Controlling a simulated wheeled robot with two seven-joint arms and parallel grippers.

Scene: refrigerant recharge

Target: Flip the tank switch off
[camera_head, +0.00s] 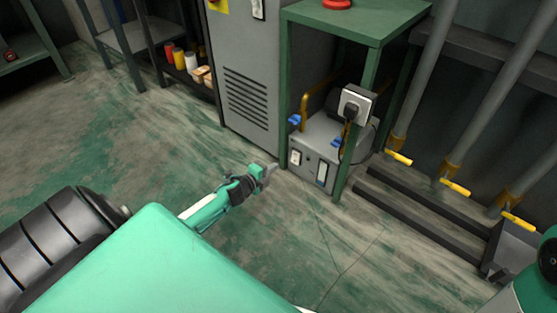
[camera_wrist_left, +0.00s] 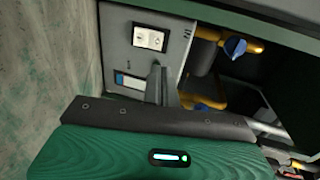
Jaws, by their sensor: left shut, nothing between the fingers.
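A grey tank unit (camera_head: 314,134) sits low under a green table. Its front has a white switch plate (camera_head: 296,157) on the left and a pale vertical panel (camera_head: 322,174) on the right. In the left wrist view the switch plate (camera_wrist_left: 150,38) shows two small dark marks, but I cannot tell the switch's position. My left gripper (camera_head: 270,171) is shut and empty, just left of and in front of the unit's front. In the left wrist view its fingertips (camera_wrist_left: 159,75) appear just beyond the plate's edge, and contact cannot be told. My right gripper is not in view.
Blue valve handles (camera_head: 294,119) are on the unit. A socket box with a black plug (camera_head: 354,105) hangs on the green table's leg (camera_head: 366,88). A grey cabinet (camera_head: 247,85) stands left. Pipes with yellow handles (camera_head: 455,187) stand right. Floor in front is open.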

